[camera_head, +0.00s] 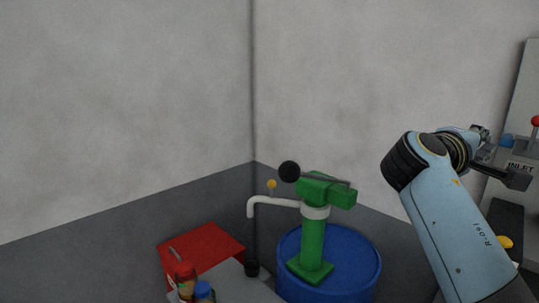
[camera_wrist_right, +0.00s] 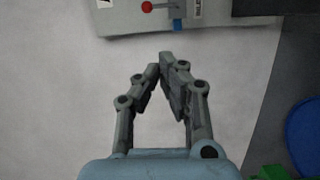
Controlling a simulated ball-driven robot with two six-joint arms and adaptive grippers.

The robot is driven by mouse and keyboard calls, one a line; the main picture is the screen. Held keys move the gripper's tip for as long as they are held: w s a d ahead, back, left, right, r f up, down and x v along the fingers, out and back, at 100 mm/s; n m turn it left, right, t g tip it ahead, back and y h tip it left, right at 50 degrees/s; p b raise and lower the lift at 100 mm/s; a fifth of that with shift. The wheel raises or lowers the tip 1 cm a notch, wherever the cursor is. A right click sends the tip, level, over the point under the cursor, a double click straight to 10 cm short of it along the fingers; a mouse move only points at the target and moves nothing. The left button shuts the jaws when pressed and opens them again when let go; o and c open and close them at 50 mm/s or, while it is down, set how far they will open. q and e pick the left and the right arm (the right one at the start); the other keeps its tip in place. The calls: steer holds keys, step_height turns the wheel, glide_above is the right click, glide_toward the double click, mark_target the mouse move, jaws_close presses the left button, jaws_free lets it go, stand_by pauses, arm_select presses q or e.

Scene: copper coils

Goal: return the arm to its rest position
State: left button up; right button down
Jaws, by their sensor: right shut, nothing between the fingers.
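My right arm (camera_head: 452,230), light blue with dark joints, comes up from the lower right in the head view and bends at the top. My right gripper (camera_head: 518,180) is at the far right, partly hidden behind the arm, in front of the panel marked INLET. In the right wrist view its fingertips (camera_wrist_right: 162,65) meet and the gripper is shut with nothing in it. My left gripper is in neither view.
A grey panel (camera_wrist_right: 250,10) with a red-knobbed lever (camera_wrist_right: 147,7) lies beyond the fingertips. A green hand pump (camera_head: 313,235) stands on a blue drum (camera_head: 355,275) left of the arm. A red box (camera_head: 205,243) and small bottles are farther left.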

steer(key=s+a+f+m+g+y, duration=0.1)
steer(key=s+a+f+m+y, duration=0.2)
steer(key=s+f+y, duration=0.9)
steer(key=s+a+f+g+y, duration=0.1)
steer(key=s+a+f+y, duration=0.1)
steer(key=s+a+f, duration=0.55)
steer(key=s+a+f+g+y, duration=0.1)
steer(key=s+a+f+g, duration=0.2)
steer(key=s, duration=0.7)
steer(key=s+a+f+b+x, duration=0.1)
steer(key=s+b+x, duration=0.25)
steer(key=x, duration=1.25)
steer(key=s+b+x, duration=0.3)
steer(key=b+x, duration=0.2)
steer(key=x, duration=1.1)
arm_select(q)
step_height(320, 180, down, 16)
steer(key=b, duration=0.7)
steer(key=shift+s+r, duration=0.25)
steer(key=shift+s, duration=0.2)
arm_select(e)
steer(key=s+f, duration=1)
steer(key=f, duration=0.2)
steer(key=s+f+m+g, duration=0.1)
steer(key=s+f, duration=0.8)
steer(key=f, duration=0.4)
steer(key=shift+s+d+f, duration=0.25)
steer(key=shift+s+d, duration=0.15)
steer(key=shift+d, duration=0.05)
steer(key=shift+s, duration=0.1)
